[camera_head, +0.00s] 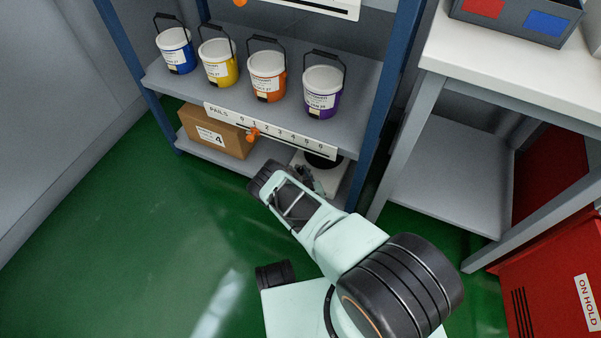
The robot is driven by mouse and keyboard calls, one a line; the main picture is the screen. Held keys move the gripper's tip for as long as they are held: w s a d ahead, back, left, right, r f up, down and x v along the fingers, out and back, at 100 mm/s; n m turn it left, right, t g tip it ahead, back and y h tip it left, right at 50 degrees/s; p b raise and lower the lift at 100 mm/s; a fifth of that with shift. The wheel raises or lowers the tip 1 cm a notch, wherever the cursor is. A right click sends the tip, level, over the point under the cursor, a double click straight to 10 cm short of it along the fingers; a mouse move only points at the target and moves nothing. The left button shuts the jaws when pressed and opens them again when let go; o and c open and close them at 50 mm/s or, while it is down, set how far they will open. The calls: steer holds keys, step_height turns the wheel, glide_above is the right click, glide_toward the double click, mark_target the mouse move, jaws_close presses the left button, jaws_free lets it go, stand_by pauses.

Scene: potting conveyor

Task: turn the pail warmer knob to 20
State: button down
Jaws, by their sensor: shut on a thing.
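The pail warmer (332,180) is a low pale unit with a round black plate (322,160) on top, on the bottom shelf of the rack, at the right end. My gripper (308,180) is small and dark in this view and reaches the front of the warmer from the lower right. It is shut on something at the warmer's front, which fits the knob. The knob itself, its scale and its setting are hidden behind my gripper and arm.
Blue, yellow, orange and purple pails stand on the shelf (365,75) above. Its edge carries a PAILS number strip (290,134) with an orange slider (252,134). A cardboard box (217,132) stands left of the warmer. A white-topped bench (500,75) and red ON HOLD bin (550,270) are right. Green floor is clear left.

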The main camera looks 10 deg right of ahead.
stand_by(0.3)
steer(key=c, duration=1.7)
jaws_free()
steer(key=shift+r, duration=0.1)
step_height(320, 180, up, 10)
steer(key=shift+f, duration=0.1)
